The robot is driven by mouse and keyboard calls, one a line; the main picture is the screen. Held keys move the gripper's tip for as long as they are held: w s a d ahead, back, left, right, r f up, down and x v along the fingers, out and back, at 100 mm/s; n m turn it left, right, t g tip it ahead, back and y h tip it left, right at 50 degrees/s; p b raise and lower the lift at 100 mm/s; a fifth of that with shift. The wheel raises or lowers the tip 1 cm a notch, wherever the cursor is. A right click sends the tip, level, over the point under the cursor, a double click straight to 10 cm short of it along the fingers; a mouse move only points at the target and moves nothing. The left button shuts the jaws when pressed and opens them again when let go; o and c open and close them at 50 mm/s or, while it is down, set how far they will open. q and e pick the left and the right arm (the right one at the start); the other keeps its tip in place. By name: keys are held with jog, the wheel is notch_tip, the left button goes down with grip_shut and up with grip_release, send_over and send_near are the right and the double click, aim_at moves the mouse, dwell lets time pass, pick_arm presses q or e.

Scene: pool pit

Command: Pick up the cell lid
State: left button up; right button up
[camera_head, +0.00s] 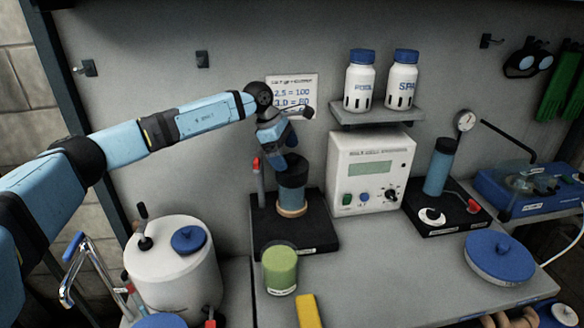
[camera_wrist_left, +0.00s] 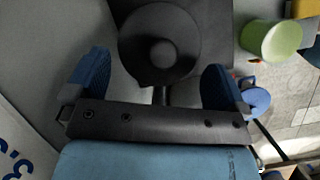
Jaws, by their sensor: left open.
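The cell lid, a dark round cap with a raised round middle, shows in the left wrist view (camera_wrist_left: 160,42). In the head view it seems to be the dark top (camera_head: 292,178) of a short cylinder with a tan ring (camera_head: 291,211), on a black stand (camera_head: 318,232). My left gripper (camera_head: 291,158) points down just above this top and partly hides it. In the left wrist view its blue fingers (camera_wrist_left: 156,84) are open, with the lid beyond and between them. Nothing is held. Contact cannot be told. My right gripper is not in view.
A red-topped post (camera_head: 258,175) stands left of the cylinder. A green cup (camera_head: 280,270) and a yellow block (camera_head: 308,311) are in front. A white meter box (camera_head: 369,168) is to the right, below a shelf (camera_head: 378,115) with two bottles.

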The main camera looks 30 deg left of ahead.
aim_at(289, 163)
pick_arm(q)
jog(key=x, duration=0.4)
jog(key=shift+a+f+p, duration=0.15)
jog(key=shift+a+p, duration=0.25)
jog(key=shift+a, duration=0.05)
jog(key=shift+d+f, duration=0.15)
jog(key=shift+f, duration=0.2)
jog(key=c, duration=0.6)
jog(key=shift+r, duration=0.1)
